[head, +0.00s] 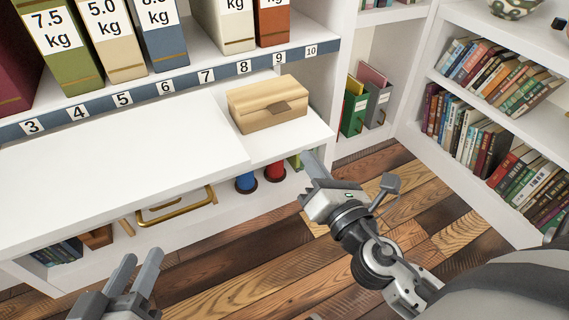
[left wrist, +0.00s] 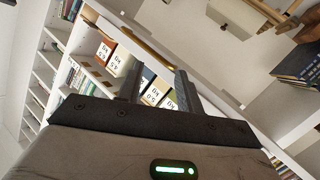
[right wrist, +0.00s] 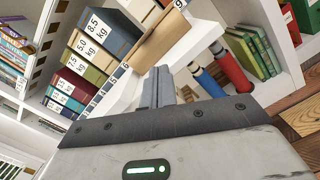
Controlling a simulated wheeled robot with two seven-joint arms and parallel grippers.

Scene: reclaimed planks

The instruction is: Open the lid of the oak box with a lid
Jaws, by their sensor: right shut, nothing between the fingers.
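The oak box (head: 266,104) stands on the white shelf below the numbered strip in the head view, its lid down and a darker tab on its front. It also shows in the right wrist view (right wrist: 160,40), tilted by the camera angle. My right gripper (head: 308,160) is shut and empty, in front of and below the box, apart from it; its closed fingers show in the right wrist view (right wrist: 158,88). My left gripper (head: 138,270) is open and empty at the lower left of the head view, far from the box. Its spread fingers show in the left wrist view (left wrist: 157,85).
Weight-marked binders (head: 110,35) stand on the upper shelf. The white counter (head: 120,150) left of the box is bare. A brass handle (head: 176,206) sits below it. Blue and red objects (head: 246,182) stand under the box's shelf. Bookshelves (head: 490,90) line the right.

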